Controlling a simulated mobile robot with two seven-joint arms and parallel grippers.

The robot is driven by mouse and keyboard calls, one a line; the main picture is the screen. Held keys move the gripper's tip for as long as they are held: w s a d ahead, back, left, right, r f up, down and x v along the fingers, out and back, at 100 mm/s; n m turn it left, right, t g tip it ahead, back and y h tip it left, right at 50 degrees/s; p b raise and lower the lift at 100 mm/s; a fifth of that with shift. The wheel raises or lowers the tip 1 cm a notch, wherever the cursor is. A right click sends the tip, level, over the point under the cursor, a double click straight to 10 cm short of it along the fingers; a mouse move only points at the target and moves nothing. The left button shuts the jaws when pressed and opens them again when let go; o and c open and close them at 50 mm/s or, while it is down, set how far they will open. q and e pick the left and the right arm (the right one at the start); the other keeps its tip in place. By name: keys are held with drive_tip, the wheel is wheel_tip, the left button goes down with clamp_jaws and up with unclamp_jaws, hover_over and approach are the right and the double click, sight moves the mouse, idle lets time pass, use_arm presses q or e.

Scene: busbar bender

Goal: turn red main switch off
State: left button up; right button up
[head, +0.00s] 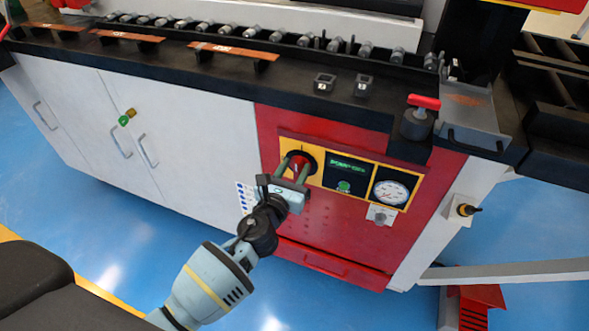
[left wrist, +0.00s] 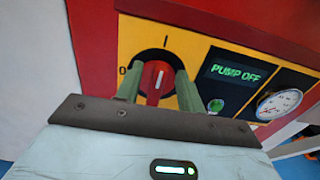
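The red main switch knob (head: 299,162) sits on a black round dial on a yellow plate in the red panel. In the left wrist view the knob (left wrist: 157,81) has its white line about upright, toward the "I" mark; "0" is at the left. My left gripper (head: 292,169) faces the panel. Its two green fingers (left wrist: 160,84) stand apart, one on each side of the knob. Whether they touch it or reach fully around it I cannot tell. My right gripper is not in view.
A display (head: 348,168) reads "PUMP OFF" above a green button (head: 344,186). A pressure gauge (head: 391,193) is to the right. A red-handled part (head: 424,102) stands on the dark bench edge above. White cabinet doors (head: 180,140) lie to the left.

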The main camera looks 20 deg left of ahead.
sight(291, 164)
use_arm(q)
drive_tip(key=shift+w, duration=0.2)
clamp_jaws()
drive_tip(key=shift+n, duration=0.3)
drive_tip(key=n, duration=0.3)
drive_tip(key=a+n+b, duration=0.1)
drive_tip(key=n, duration=0.2)
drive_tip(key=f+n, duration=0.1)
drive_tip(key=n, duration=0.2)
drive_tip(key=shift+a, duration=0.4)
drive_tip(key=shift+a+f+n+b, duration=0.1)
drive_tip(key=shift+f+n+b, duration=0.15)
drive_tip(key=shift+n, duration=1.1)
drive_tip(key=shift+a+f+n+b, duration=0.2)
drive_tip(key=shift+f+n, duration=0.1)
drive_tip(key=shift+n, duration=1.1)
drive_tip(key=shift+a+f+n+b, duration=0.1)
drive_tip(key=shift+f+n+b, duration=0.15)
drive_tip(key=shift+n, duration=1.1)
drive_tip(key=shift+f, duration=0.1)
